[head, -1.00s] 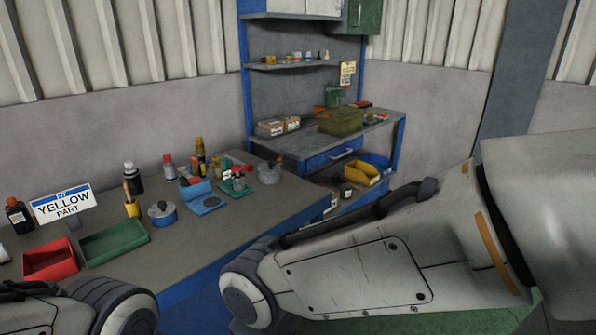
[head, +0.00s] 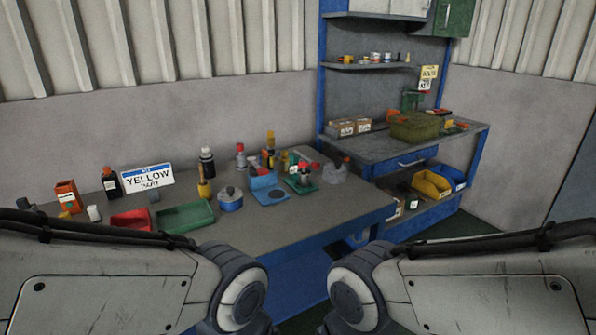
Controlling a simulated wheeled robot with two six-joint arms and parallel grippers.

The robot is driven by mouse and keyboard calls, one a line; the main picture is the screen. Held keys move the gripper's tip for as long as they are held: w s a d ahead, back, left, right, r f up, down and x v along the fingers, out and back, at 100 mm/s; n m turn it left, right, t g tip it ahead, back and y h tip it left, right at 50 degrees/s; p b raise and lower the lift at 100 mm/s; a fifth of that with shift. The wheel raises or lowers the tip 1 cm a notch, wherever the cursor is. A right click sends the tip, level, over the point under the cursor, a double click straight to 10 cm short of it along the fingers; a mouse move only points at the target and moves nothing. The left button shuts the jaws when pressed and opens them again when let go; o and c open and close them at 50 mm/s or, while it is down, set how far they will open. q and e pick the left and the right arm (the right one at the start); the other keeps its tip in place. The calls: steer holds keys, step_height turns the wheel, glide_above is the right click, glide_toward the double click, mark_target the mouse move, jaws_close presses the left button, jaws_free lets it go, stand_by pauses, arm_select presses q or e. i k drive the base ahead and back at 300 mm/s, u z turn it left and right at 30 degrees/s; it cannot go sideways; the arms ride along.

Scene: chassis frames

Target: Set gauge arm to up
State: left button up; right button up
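A small device on a green base (head: 303,181), with red parts on top, stands on the workbench near its right end. It may be the gauge, but it is too small to tell how its arm is set. A blue stand with a round disc (head: 269,191) is just left of it. My two arms come in at the lower left and lower right, with their rounded joints in front of the bench. Both grippers are outside the view.
A second bench (head: 383,150) stands at the back right, with a yellow bin (head: 431,184) below.

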mark_target(315, 165)
steer(key=u, duration=0.2)
steer(key=i, duration=0.95)
steer(key=u, duration=0.15)
